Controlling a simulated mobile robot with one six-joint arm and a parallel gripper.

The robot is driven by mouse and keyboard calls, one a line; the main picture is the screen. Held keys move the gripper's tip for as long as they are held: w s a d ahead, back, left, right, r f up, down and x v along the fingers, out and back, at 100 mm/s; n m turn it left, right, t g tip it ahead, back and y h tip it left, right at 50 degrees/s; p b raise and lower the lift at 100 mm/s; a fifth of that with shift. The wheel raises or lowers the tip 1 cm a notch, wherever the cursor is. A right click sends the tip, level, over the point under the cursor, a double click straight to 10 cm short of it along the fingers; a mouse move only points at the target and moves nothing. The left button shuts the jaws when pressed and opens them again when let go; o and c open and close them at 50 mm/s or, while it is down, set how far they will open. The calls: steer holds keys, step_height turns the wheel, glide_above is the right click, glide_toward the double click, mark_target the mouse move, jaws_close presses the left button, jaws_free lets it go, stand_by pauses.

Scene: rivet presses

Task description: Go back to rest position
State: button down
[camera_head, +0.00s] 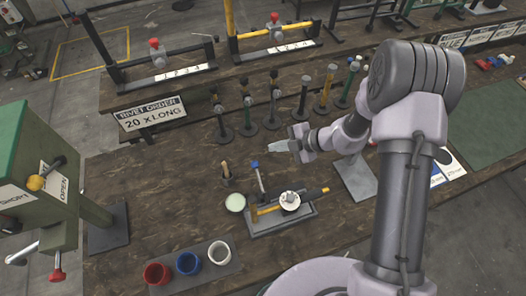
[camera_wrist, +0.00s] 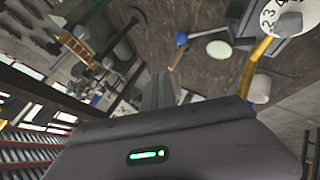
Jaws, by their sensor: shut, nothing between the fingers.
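My gripper (camera_head: 277,146) is shut and empty. It is held in the air above the workbench (camera_head: 150,205), pointing left in the head view. My arm reaches in from the right side of that view. In the wrist view the shut fingers (camera_wrist: 158,92) show in the middle, with the bench top (camera_wrist: 190,35) tilted beyond them. The gripper is apart from everything on the bench, as far as I can tell.
Below my gripper is a grey tray (camera_head: 268,222) with a yellow-handled tool and a round dial. Upright tool stands (camera_head: 249,127) line up behind it. Red, blue and white cups (camera_head: 188,263) stand in front. A green press (camera_head: 40,180) stands at left, beside a "RIVET ORDER 20 X LONG" sign (camera_head: 150,113).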

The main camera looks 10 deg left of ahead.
steer(key=s+d+r+n+h+b, duration=0.1)
steer(key=s+d+r+n+b, duration=0.15)
steer(key=s+n+b, duration=0.4)
steer(key=s+d+r+n+h+b, duration=0.1)
steer(key=r+n+b, duration=0.25)
steer(key=n, duration=0.55)
steer(key=s+d+r+n+h+b, duration=0.1)
steer(key=s+d+r+n+b, duration=0.15)
steer(key=r+n+b, duration=0.35)
steer(key=s+d+f+n+t+h+b, duration=0.2)
steer(key=s+d+n+b, duration=0.2)
steer(key=n, duration=0.5)
steer(key=s+d+f+n+t+h+b, duration=0.1)
steer(key=s+d+f+n+h+b, duration=0.1)
steer(key=s+d+n, duration=0.4)
steer(key=s+f+n+b, duration=0.1)
steer(key=s+n+b, duration=0.1)
steer(key=s+n, duration=0.1)
steer(key=shift+f+n+t+h, duration=0.25)
steer(key=shift+n+t+h, duration=0.15)
steer(key=shift+n, duration=0.25)
steer(key=shift+s, duration=0.1)
